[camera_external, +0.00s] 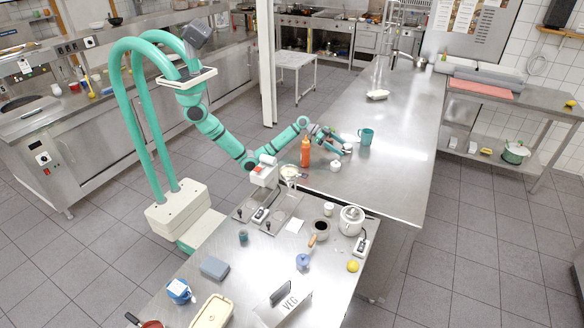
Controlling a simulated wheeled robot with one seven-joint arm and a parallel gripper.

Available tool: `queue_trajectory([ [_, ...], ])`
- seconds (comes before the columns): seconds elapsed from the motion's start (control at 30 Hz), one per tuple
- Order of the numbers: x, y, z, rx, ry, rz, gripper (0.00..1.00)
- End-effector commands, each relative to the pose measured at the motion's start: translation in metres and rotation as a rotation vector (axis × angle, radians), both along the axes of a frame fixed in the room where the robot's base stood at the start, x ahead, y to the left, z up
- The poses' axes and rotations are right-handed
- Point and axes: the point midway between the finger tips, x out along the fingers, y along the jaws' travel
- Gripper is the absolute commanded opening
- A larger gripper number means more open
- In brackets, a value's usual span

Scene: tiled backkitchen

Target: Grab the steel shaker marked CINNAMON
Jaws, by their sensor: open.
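My gripper (341,147) is open at the end of my teal arm, low over the long steel counter (398,130). A small pale or steel container (348,149) stands right at its fingertips. It may be the shaker, but no CINNAMON lettering can be read at this size. I cannot tell whether the fingers touch it or stand around it. A small whitish pot (336,164) stands just in front of the gripper. The fingers partly hide this area.
An orange squeeze bottle (305,153) stands close to the left of my gripper. A teal mug (366,136) stands to its right. The front table (335,295) holds a lidded pot (351,220) and a VEG sign (285,302). The counter's right side is clear.

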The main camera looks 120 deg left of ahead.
Motion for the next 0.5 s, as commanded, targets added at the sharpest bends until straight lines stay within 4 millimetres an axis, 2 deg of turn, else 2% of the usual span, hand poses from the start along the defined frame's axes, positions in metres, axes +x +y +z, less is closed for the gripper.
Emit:
queue_trajectory([
  [0.2,0.03,-0.002,-0.008,0.0,0.0,-0.001,0.67],
  [0.5,0.038,-0.001,-0.011,0.0,-0.001,0.001,0.67],
])
